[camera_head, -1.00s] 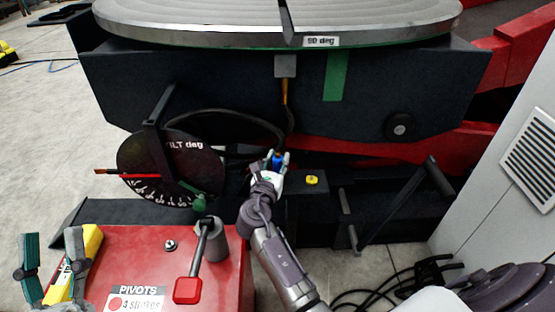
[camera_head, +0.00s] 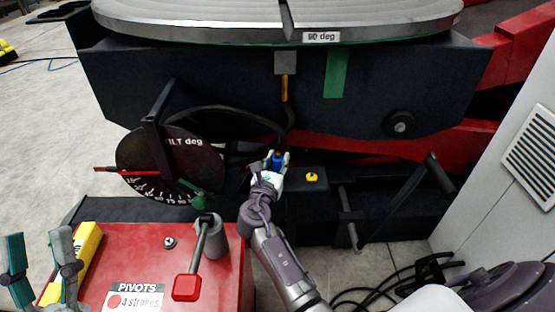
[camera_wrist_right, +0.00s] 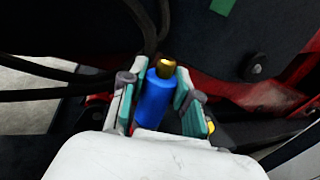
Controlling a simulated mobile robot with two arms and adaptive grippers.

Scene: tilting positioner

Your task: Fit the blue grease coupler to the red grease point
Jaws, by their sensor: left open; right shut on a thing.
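The blue grease coupler (camera_head: 277,160) is a blue cylinder with a brass tip, held upright below the tilting table. My right gripper (camera_head: 278,156) is shut on it; in the right wrist view the coupler (camera_wrist_right: 154,100) sits between the two teal-padded fingers with its brass tip clear beyond them. A dark hose curves behind it. I cannot make out a red grease point in either view. A yellow fitting (camera_head: 312,177) sits on a black block just right of the coupler. My left gripper (camera_head: 38,242) is open and empty at the lower left, beside the red cabinet.
The red cabinet (camera_head: 130,238) carries a lever with a red handle (camera_head: 187,288), a silver knob (camera_head: 169,242), a yellow item (camera_head: 82,248) and a "PIVOTS" label. The tilt dial (camera_head: 150,165) stands left of the coupler. Black frame bars lie to the right.

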